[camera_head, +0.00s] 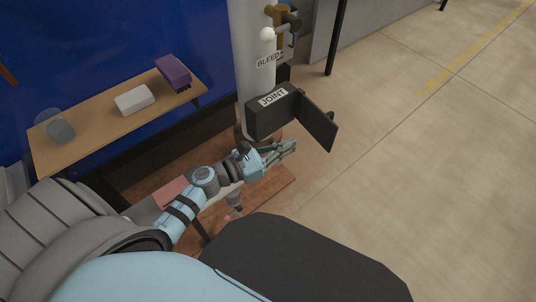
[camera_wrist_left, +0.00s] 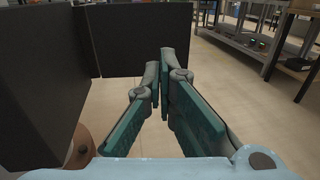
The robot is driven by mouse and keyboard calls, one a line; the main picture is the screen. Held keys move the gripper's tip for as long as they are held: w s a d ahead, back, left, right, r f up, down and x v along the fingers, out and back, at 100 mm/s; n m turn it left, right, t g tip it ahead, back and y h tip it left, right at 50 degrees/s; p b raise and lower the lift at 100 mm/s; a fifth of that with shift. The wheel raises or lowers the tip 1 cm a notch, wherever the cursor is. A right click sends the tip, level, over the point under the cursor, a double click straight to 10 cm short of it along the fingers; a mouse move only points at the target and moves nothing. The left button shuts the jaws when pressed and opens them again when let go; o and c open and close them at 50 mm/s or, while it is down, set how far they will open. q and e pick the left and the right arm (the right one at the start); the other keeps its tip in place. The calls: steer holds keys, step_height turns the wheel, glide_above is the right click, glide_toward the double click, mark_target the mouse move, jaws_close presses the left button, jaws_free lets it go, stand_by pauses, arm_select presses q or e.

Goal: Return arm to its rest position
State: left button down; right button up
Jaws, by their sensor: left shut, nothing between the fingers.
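My left arm (camera_head: 180,208) comes in from the lower left in the head view and reaches forward over a low wooden surface. My left gripper (camera_head: 292,146) is at its end, shut and empty, just below a dark box labelled JOINT (camera_head: 262,117). The box's door (camera_head: 318,124) stands open to the right. In the left wrist view the gripper's fingers (camera_wrist_left: 166,55) meet at the tips with nothing between them. The open door (camera_wrist_left: 134,40) is just beyond and left of them. My right gripper is in neither view.
A grey column labelled BLEED (camera_head: 257,80) rises behind the box. A wooden shelf (camera_head: 95,140) at left carries a glass (camera_head: 58,128), a white block (camera_head: 134,99) and a purple block (camera_head: 173,71). A reddish block (camera_head: 169,192) lies beside my arm. The floor at right is clear.

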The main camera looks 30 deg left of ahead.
arm_select(q)
steer(key=b+v, duration=0.1)
steer(key=v, duration=0.4)
steer(key=shift+s, duration=0.25)
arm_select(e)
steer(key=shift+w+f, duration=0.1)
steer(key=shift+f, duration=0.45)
